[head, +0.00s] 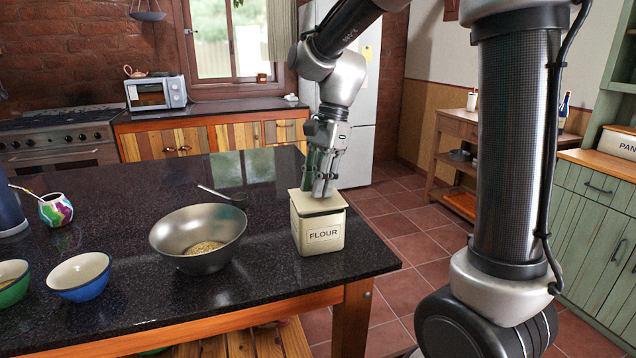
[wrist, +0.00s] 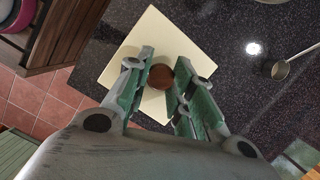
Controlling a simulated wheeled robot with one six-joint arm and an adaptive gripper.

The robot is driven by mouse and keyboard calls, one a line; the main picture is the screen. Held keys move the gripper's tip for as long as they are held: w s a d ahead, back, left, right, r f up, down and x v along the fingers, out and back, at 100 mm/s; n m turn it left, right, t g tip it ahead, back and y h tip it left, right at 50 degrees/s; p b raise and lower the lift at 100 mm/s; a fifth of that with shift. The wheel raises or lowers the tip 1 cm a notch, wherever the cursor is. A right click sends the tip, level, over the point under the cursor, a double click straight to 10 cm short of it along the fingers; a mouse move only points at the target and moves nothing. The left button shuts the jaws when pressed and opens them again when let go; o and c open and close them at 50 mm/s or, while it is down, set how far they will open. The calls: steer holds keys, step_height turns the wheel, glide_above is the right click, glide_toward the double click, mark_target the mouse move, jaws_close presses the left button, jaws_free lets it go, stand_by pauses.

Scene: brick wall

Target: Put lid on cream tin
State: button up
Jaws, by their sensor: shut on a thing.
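The cream tin (head: 318,233), marked FLOUR, stands upright near the right corner of the dark counter. Its square cream lid (head: 317,204) lies on top of the tin in the head view; I cannot tell whether it is fully seated. In the wrist view the lid (wrist: 155,32) is seen from above and hides the tin's opening. A round brown knob (wrist: 160,76) sits at the lid's middle. My gripper (head: 323,190) is right above the lid, with its green-padded fingers on either side of the knob, shut on it. The gripper also shows in the wrist view (wrist: 160,80).
A metal bowl (head: 190,259) with grain stands left of the tin, with a ladle (head: 222,194) behind it. A blue bowl (head: 79,280), a green bowl (head: 12,288) and a colourful cup (head: 55,210) are farther left. The counter's right edge is close to the tin.

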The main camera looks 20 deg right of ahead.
steer(key=shift+f, duration=0.7)
stand_by(0.7)
steer(key=o, duration=1.1)
steer(key=shift+c, duration=0.2)
steer(key=shift+o, duration=0.4)
steer(key=o, duration=0.4)
steer(key=shift+r, duration=3.55)
